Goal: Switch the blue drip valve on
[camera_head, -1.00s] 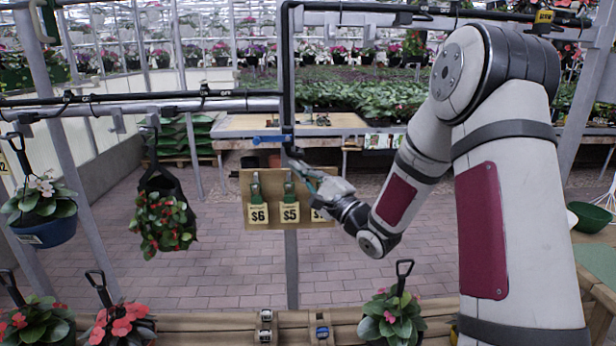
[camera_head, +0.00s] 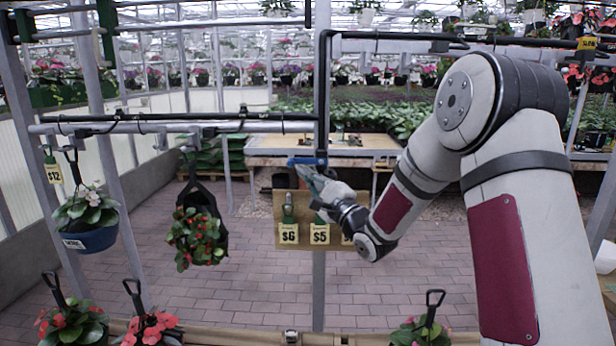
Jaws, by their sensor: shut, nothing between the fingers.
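The blue drip valve (camera_head: 308,161) shows as a small blue bar lying level across the foot of an upright black pipe (camera_head: 323,95). My gripper (camera_head: 302,172) is shut and empty. Its fingertips point up and left and overlap the underside of the valve's left part in the picture. I cannot tell whether they touch it. The valve's body is small and partly hidden by the gripper.
A board with tool hooks and price tags (camera_head: 288,234) hangs behind and below the gripper. Hanging flower pots (camera_head: 197,236) are to the left, and more pots (camera_head: 155,326) stand along the front. A wooden table (camera_head: 270,146) is behind. The brick floor is open.

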